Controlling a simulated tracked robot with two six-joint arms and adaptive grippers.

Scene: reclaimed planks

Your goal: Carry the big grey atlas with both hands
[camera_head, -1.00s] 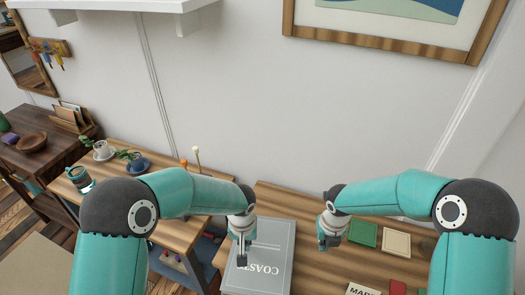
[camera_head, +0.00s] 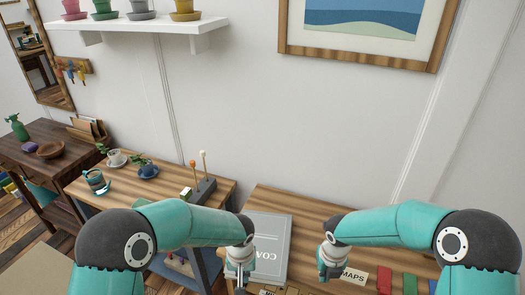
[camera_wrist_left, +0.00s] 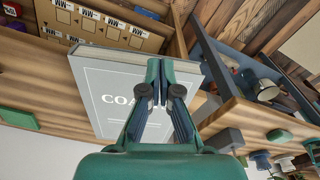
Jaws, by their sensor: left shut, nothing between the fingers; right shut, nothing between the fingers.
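The big grey atlas (camera_head: 270,228) lies flat on the wooden desk in the head view, with part of its white title showing. My left gripper (camera_head: 238,279) is shut and empty at the atlas's left side, hiding part of that edge. My right gripper (camera_head: 326,273) is shut and empty, to the right of the atlas and apart from it.
A lower side table (camera_head: 215,187) with cups and a grey stand (camera_head: 203,190) is at left. A shelf (camera_head: 135,32) holds pots above.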

